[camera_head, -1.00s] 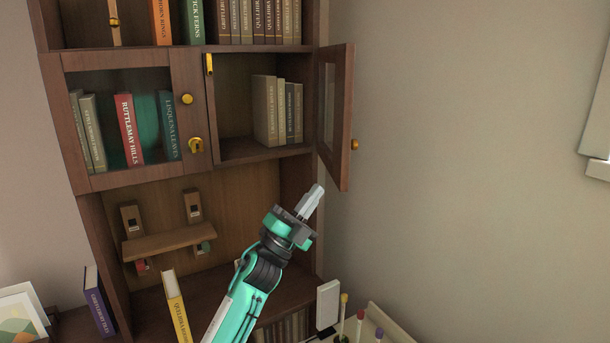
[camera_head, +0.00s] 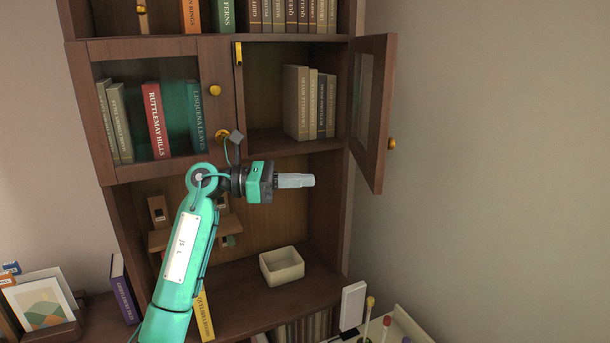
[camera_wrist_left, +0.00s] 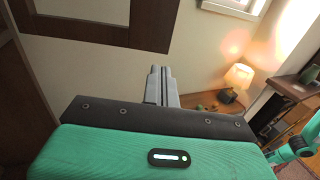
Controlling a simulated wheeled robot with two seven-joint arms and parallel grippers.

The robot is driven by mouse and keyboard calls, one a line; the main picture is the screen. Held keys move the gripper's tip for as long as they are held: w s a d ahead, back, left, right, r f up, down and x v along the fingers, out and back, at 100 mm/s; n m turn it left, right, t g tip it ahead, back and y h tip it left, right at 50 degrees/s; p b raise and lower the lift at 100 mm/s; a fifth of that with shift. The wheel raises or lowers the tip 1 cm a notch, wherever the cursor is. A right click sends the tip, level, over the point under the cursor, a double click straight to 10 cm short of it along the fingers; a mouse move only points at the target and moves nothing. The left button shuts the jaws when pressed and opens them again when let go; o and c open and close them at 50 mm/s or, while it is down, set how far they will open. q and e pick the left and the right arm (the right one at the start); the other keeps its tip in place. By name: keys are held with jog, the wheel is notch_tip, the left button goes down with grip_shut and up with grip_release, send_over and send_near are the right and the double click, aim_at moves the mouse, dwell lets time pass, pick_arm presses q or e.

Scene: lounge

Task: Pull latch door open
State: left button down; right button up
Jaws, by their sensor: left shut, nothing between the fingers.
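The right cabinet door (camera_head: 371,112), wooden with a glass pane and a round gold knob (camera_head: 392,143), stands swung wide open to the right. Books stand in the compartment behind it. The left cabinet door (camera_head: 222,88) is closed, with a gold knob (camera_head: 215,91) and a gold latch (camera_head: 222,136) on its right stile. My left gripper (camera_head: 312,180) is shut and empty, pointing right, in front of the shelf opening below the open door's compartment. In the left wrist view its fingers (camera_wrist_left: 160,86) are together, with a dark wooden panel above left. My right gripper is not in view.
A cream box (camera_head: 282,266) sits on the lower shelf. A small wooden shelf hangs behind my arm. Purple and yellow books lean below. A white upright panel (camera_head: 352,305) stands at lower right. The wall right of the door is clear.

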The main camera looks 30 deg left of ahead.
pick_arm(q)
jog(key=p, duration=0.5)
send_near(372, 180)
jog(key=x, duration=0.5)
jog(key=shift+w+d+r, duration=0.15)
jog(key=shift+w+r, duration=0.05)
jog(key=shift+r, duration=0.05)
jog(key=shift+w+d+f+p, duration=0.15)
jog(key=shift+w+d+p, duration=0.2)
jog(key=shift+d, duration=0.25)
jog(key=shift+d, duration=0.1)
jog(key=shift+w+d+f, duration=0.1)
jog(key=shift+w+d, duration=0.1)
jog(key=shift+d, duration=0.3)
jog(key=w+d+n+t+y, duration=0.2)
jog(key=w+d+n+t, duration=0.1)
jog(key=w+d, duration=0.5)
jog(key=shift+w+d+t+y+b, duration=0.15)
jog(key=shift+d+t+y+b, duration=0.2)
jog(key=shift+d, duration=1.3)
